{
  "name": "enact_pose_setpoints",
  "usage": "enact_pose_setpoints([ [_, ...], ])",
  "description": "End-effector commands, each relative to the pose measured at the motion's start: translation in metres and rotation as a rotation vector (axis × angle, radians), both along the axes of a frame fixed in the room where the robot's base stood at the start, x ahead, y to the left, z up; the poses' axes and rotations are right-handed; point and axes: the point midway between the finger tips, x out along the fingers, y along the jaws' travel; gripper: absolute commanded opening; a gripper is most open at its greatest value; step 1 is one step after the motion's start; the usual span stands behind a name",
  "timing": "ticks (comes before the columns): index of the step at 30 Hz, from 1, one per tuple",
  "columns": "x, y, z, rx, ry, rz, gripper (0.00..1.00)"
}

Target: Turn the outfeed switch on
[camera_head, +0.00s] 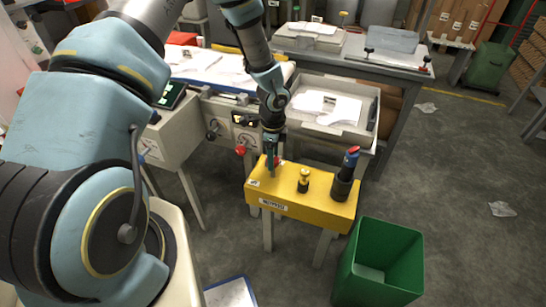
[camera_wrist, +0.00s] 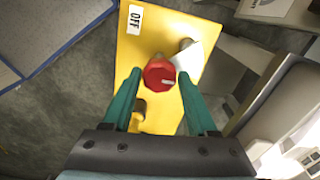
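A yellow switch box (camera_head: 325,207) stands on legs in the middle of the head view, with a label on its front that I cannot read surely. In the wrist view its yellow top (camera_wrist: 146,50) bears a white OFF label (camera_wrist: 135,19). A red knob (camera_wrist: 158,74) with a small pale mark sits between the fingers of my gripper (camera_wrist: 160,78). The fingers stand apart, one on each side of the knob, with little gap; contact is unclear. In the head view my gripper (camera_head: 272,168) points down at the box's left end and partly hides the red knob.
A small yellow-and-black knob (camera_head: 304,181) and a dark cylinder (camera_head: 346,178) with a blue and red top stand on the box. A green bin (camera_head: 380,262) is in front at right. A machine with a red button (camera_head: 240,150) and a white tray stand behind. Floor at right is mostly clear.

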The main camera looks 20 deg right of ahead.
Motion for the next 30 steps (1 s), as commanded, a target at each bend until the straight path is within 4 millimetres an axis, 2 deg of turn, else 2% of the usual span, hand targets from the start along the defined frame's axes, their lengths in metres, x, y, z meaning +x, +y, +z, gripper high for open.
enact_pose_setpoints([
  [1,0.000,0.000,0.000,0.000,0.000,0.000,0.65],
  [6,0.000,0.000,0.000,0.001,0.001,0.001,0.82],
  [16,0.000,0.000,0.006,-0.001,0.001,0.002,0.82],
  [20,0.001,0.000,0.026,-0.003,-0.002,0.005,0.82],
  [30,0.000,0.000,0.089,-0.002,-0.001,0.003,0.82],
])
